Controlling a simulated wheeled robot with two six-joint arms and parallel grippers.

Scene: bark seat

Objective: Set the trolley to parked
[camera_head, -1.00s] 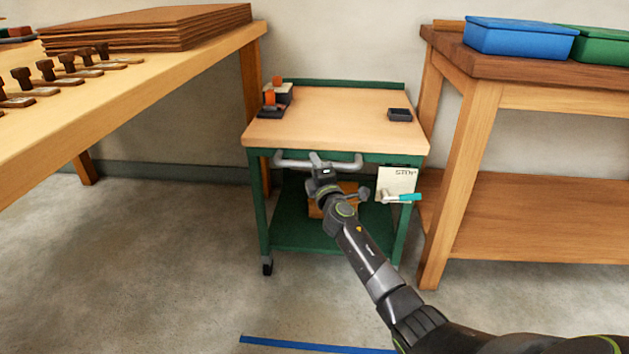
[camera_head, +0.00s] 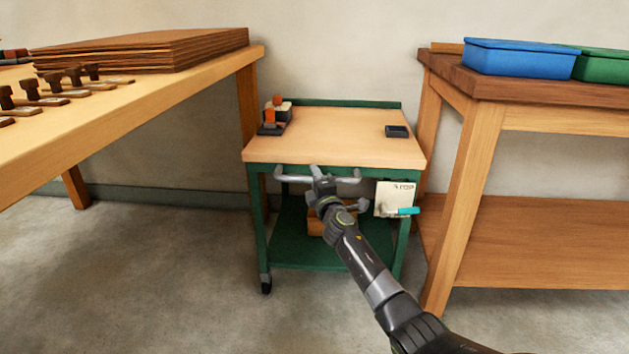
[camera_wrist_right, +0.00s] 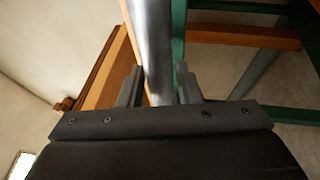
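The trolley (camera_head: 345,150) has a light wooden top and a green frame, and stands between two benches. A grey bar handle (camera_head: 292,178) runs along its front; its bar also shows in the right wrist view (camera_wrist_right: 152,45). My right gripper (camera_head: 318,180) is at the handle's middle, with the bar between its fingers (camera_wrist_right: 160,88), close against both. A lever with a teal grip (camera_head: 403,211) points right at the trolley's front right, by a white card (camera_head: 394,193) with small lettering that is hard to read. My left gripper is out of view.
A left bench (camera_head: 150,105) holds a stack of brown sheets (camera_head: 145,50) and several stamp-like tools. A right bench (camera_head: 520,245) bears blue (camera_head: 518,60) and green (camera_head: 606,67) boxes and stands close beside the trolley. The floor left of the trolley is clear.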

